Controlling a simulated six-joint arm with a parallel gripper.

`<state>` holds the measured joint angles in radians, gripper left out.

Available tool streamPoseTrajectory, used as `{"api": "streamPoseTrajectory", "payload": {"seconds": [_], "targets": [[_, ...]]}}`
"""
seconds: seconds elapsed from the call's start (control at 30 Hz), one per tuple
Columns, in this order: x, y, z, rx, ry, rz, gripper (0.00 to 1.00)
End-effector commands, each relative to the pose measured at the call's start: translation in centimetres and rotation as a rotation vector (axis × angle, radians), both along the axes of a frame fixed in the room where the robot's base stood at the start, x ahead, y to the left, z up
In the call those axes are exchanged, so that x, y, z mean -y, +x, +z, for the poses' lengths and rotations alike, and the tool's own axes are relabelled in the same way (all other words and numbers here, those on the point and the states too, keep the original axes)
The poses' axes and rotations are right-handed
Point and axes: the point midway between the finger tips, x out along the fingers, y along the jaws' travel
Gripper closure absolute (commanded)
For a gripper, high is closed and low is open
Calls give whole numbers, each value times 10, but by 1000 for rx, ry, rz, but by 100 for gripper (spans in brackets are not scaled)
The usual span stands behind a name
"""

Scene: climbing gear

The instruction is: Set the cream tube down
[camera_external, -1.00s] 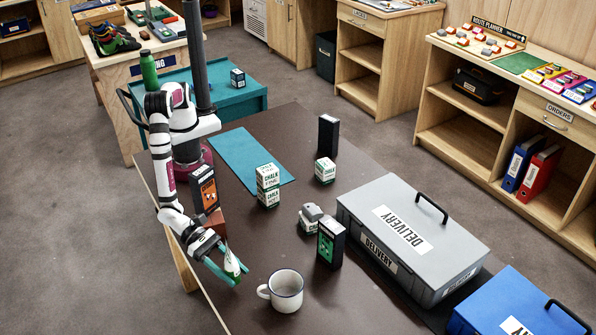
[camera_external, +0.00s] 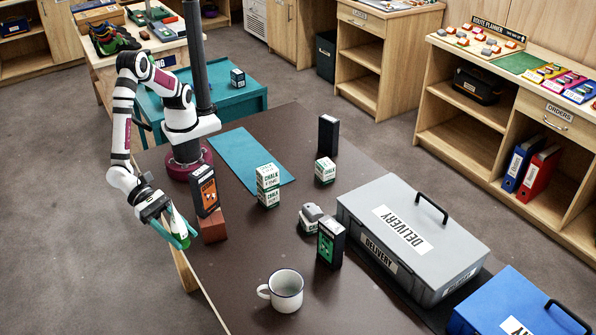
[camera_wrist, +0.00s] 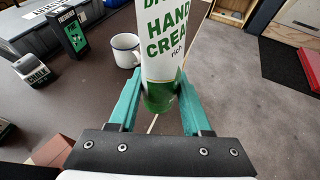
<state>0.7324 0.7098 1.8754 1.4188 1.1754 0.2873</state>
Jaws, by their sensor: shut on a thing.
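The cream tube (camera_external: 178,226) is white with green at its lower end. My gripper (camera_external: 186,236) is shut on it, with a teal finger on each side. In the wrist view the tube (camera_wrist: 166,42) stands between the fingers (camera_wrist: 163,112), its "HAND CREAM" lettering facing the camera. In the external view the tube leans and appears at the left edge of the dark table (camera_external: 240,270). In the wrist view the table edge runs behind it. I cannot tell its height or whether it touches the table.
A white mug (camera_external: 286,291), chalk boxes (camera_external: 268,186), a green-labelled box (camera_external: 330,243) and a grey delivery case (camera_external: 440,265) stand further right. The table's front left is clear.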

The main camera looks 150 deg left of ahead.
Motion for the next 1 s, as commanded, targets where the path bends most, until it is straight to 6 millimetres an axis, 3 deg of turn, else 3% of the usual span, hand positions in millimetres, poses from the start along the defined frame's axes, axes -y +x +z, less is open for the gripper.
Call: {"api": "streamPoseTrajectory", "payload": {"seconds": [0.03, 0.27, 0.47, 0.57, 0.67, 0.77, 0.9, 1.0], "targets": [[0, 0, 10, 4, -4, 1, 100], [-42, 23, 10, 10, 1, 114, 100], [-102, 48, 12, 21, 7, 266, 100], [-149, 60, 13, 27, 11, 380, 100], [-210, 70, 14, 32, 15, 520, 100], [-284, 71, 14, 33, 18, 688, 100], [-388, 54, 13, 29, 19, 923, 100], [-450, 33, 12, 22, 18, 1065, 100]]}}
